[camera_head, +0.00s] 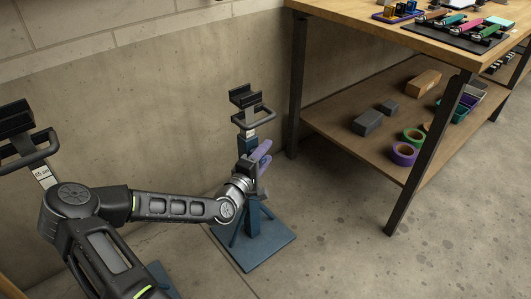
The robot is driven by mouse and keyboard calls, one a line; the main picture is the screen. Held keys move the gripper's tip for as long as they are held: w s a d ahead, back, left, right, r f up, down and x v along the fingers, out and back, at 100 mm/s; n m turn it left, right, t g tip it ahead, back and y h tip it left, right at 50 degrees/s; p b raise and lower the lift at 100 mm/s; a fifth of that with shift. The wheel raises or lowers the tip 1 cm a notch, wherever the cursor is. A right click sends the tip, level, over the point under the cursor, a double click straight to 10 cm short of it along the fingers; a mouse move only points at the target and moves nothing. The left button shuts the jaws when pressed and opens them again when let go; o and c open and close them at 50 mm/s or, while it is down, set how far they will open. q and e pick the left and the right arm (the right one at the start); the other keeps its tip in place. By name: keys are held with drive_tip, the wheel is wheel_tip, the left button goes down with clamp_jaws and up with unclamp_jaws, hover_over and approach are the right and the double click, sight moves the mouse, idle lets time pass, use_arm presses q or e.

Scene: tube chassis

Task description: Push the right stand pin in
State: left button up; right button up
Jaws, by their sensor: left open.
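The right stand has a blue base plate (268,241) on the floor by the wall. Its upright post carries a black top bracket (245,97) with a loop-shaped handle. My left arm comes in from the left, and my left gripper (263,157), with purple fingers, is at the post below the handle. The gripper is open. Its fingers overlap the post in the picture, so I cannot tell whether they touch it. The pin is too small or hidden behind the gripper to make out. My right gripper is not in view.
The left stand's top bracket (18,120) and labelled post show at the left edge, partly behind my arm. A wooden workbench (340,12) with tools on top and a lower shelf (335,113) with tape rolls and blocks stands at the right. Bare floor lies in front.

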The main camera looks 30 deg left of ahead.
use_arm(q)
drive_tip(key=s+p, duration=0.2)
drive_tip(key=s, duration=0.5)
drive_tip(key=shift+s+d+p, duration=0.15)
drive_tip(key=shift+d+p, duration=0.15)
